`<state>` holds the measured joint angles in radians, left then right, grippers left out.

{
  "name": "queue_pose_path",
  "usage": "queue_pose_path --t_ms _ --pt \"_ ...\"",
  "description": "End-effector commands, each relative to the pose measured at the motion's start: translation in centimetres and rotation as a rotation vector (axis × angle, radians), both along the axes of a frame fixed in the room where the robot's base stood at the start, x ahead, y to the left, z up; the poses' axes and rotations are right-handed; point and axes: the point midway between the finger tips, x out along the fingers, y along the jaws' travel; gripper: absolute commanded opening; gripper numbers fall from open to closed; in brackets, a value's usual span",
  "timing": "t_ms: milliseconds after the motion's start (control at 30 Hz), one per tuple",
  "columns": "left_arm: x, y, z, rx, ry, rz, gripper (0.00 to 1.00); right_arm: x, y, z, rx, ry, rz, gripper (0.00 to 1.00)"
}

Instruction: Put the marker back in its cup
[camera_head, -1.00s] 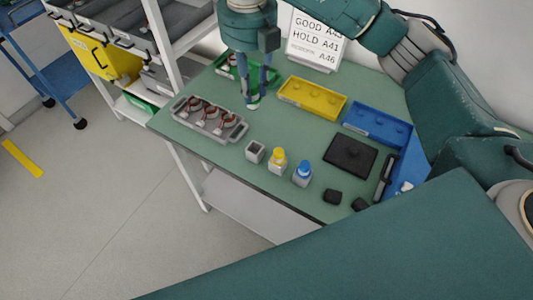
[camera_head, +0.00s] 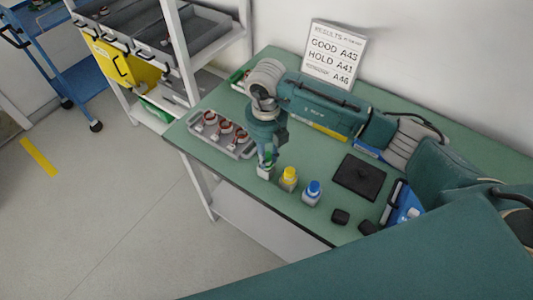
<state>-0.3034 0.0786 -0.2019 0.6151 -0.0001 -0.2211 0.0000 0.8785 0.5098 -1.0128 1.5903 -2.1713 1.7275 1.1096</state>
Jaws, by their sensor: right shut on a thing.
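My right gripper (camera_head: 267,155) points down over the left grey cup (camera_head: 265,173) at the front edge of the green table. It is shut on the marker (camera_head: 268,161), of which only a small green part shows between the fingers. The fingers hide most of the marker, and I cannot tell how far its lower end is inside the cup. Two like cups stand just to the right, one with a yellow-topped marker (camera_head: 290,173) and one with a blue-topped marker (camera_head: 314,187). My left gripper is not in view.
A grey tray with several copper-wound stators (camera_head: 225,131) lies left of the cups. A black flat box (camera_head: 359,176) and small black blocks (camera_head: 340,216) lie to the right. A results sign (camera_head: 334,54) stands behind.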

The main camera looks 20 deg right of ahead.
Motion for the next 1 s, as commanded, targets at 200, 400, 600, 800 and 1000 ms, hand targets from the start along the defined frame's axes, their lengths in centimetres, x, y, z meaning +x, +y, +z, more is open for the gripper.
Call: queue_pose_path --t_ms 200,400,600,800,1000 --pt "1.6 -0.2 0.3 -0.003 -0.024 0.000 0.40 0.0 0.0 -0.6 0.001 0.000 0.001 0.00" --pt "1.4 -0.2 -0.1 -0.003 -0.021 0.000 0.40 0.0 0.0 -0.9 0.000 0.000 0.001 0.00" --pt "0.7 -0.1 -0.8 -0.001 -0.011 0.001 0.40 0.0 0.0 -1.5 0.000 0.000 0.001 0.00" --pt "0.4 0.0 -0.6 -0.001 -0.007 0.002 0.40 0.0 0.0 -1.3 0.000 0.000 0.001 0.41" --pt "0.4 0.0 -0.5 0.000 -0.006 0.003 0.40 0.0 0.0 -1.2 0.000 0.000 0.001 0.41"
